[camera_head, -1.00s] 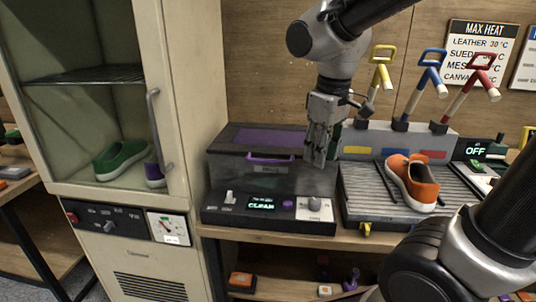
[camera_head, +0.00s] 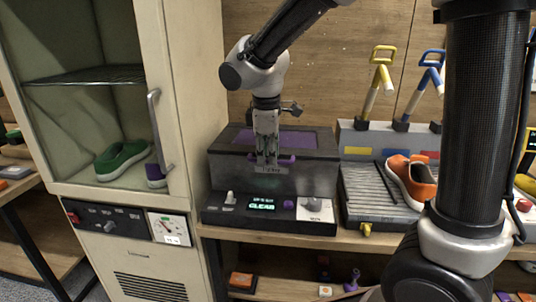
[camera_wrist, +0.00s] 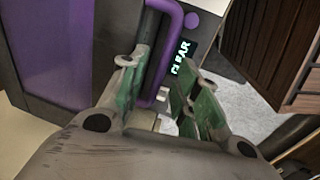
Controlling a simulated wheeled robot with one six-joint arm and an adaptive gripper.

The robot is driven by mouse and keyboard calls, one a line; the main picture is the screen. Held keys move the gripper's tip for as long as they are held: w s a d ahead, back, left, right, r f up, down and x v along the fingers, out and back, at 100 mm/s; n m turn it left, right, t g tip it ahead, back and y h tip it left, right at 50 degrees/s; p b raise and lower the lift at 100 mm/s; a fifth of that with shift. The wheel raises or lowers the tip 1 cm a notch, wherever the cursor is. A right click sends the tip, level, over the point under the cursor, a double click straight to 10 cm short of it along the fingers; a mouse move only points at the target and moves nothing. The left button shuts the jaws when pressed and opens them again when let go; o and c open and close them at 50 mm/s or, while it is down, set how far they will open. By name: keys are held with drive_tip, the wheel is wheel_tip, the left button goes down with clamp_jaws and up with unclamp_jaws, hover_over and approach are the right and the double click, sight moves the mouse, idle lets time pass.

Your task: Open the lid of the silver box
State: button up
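The silver box (camera_head: 222,162) is a grey machine with a purple panel on its closed lid (camera_head: 236,137) and a purple handle (camera_head: 287,159) at the lid's front. In the head view my gripper (camera_head: 267,168) points down at the front of the lid and hides the middle of the handle. In the wrist view the handle (camera_wrist: 172,50) runs between the two green-padded fingers of my gripper (camera_wrist: 165,75). The fingers are apart, with the left one close to the handle. Contact cannot be told.
A control panel (camera_head: 240,214) with a lit "CLEAR" display sits below the lid. A tall cabinet (camera_head: 181,80) stands close on the left. An orange sneaker (camera_head: 412,182) rests on a ribbed tray (camera_head: 372,199) to the right. Coloured-handled tools stand behind it.

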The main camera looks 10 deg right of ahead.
drive_tip(key=shift+f, duration=0.2)
clamp_jaws()
drive_tip(key=shift+w, duration=0.1)
